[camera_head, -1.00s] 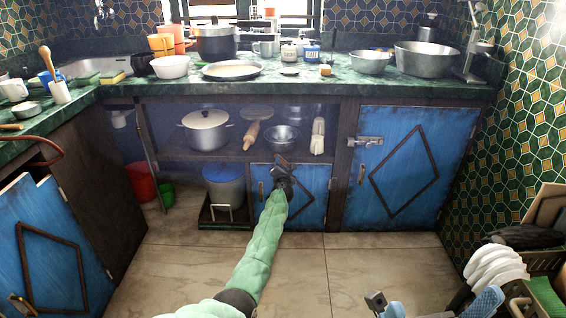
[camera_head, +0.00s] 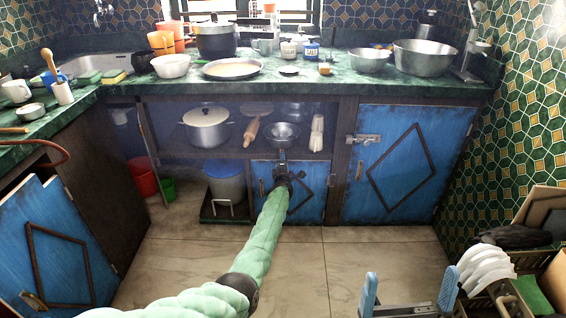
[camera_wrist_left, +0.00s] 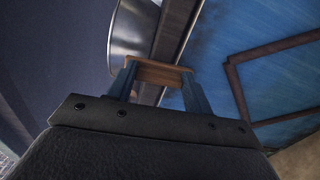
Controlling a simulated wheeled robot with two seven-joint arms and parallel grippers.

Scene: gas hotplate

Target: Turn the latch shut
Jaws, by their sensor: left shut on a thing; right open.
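The small blue cabinet door (camera_head: 311,203) with a dark diamond frame stands closed below the shelf, and its blue face also shows in the left wrist view (camera_wrist_left: 283,85). My left gripper (camera_head: 281,157) is at the upper edge of this door. In the left wrist view its two fingers are shut on a small brown wooden latch (camera_wrist_left: 157,73) at the door's edge. The gripper hides the latch in the head view, so its exact angle to the door is hard to tell. My right gripper (camera_head: 409,288) is open and empty at the bottom of the head view.
The larger blue door (camera_head: 400,165) at right has a metal bolt (camera_head: 364,139). A pot (camera_head: 206,130) and a metal bowl (camera_head: 281,135) stand on the open shelf. A crate (camera_head: 535,262) with dishes stands at lower right. The middle floor is clear.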

